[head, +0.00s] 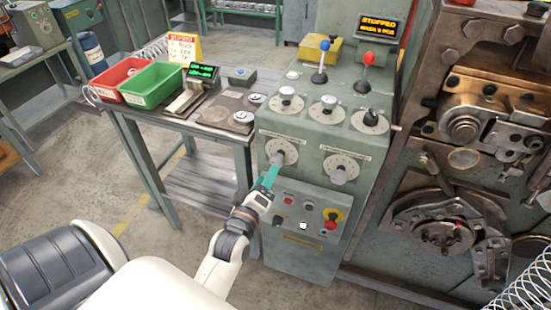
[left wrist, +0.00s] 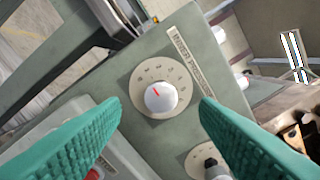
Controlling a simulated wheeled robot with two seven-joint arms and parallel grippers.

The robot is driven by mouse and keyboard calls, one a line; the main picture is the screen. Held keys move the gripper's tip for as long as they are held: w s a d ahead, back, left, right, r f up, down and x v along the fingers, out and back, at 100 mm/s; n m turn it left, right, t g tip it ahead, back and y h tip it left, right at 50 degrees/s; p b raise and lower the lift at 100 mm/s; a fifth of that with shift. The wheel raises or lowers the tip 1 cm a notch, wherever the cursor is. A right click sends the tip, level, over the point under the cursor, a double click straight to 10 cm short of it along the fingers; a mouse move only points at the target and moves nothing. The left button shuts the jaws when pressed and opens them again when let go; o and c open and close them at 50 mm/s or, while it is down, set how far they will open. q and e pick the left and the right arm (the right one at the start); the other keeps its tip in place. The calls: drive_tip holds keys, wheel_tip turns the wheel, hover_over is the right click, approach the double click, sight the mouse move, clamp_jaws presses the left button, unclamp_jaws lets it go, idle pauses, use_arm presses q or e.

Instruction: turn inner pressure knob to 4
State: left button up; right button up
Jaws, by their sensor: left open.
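A pale round knob with a red pointer line (left wrist: 161,98) sits on a round numbered dial (left wrist: 146,74) in the left wrist view. The line points to the upper left of that picture; the number it meets is too small to read. A label strip beside the dial seems to include "PRESSURE". This looks like the left knob (head: 278,158) on the green cabinet's front in the head view. My left gripper (head: 271,174) is close in front of it. Its teal fingers (left wrist: 160,133) are open, one to each side of the knob in the wrist picture, with no contact visible.
A second dial knob (head: 338,176) is to the right on the cabinet front, with a button panel (head: 303,219) below. Several knobs and two levers (head: 319,73) are on the top. A side table (head: 170,118) with bins stands left; coiler machinery (head: 470,130) is right.

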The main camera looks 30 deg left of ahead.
sight(275, 163)
use_arm(q)
drive_tip(key=x, duration=0.7)
drive_tip(key=shift+w+d, duration=0.1)
drive_tip(key=shift+w, duration=0.3)
drive_tip(key=shift+c, duration=0.6)
drive_tip(key=shift+p, duration=0.3)
drive_tip(key=c, duration=0.9)
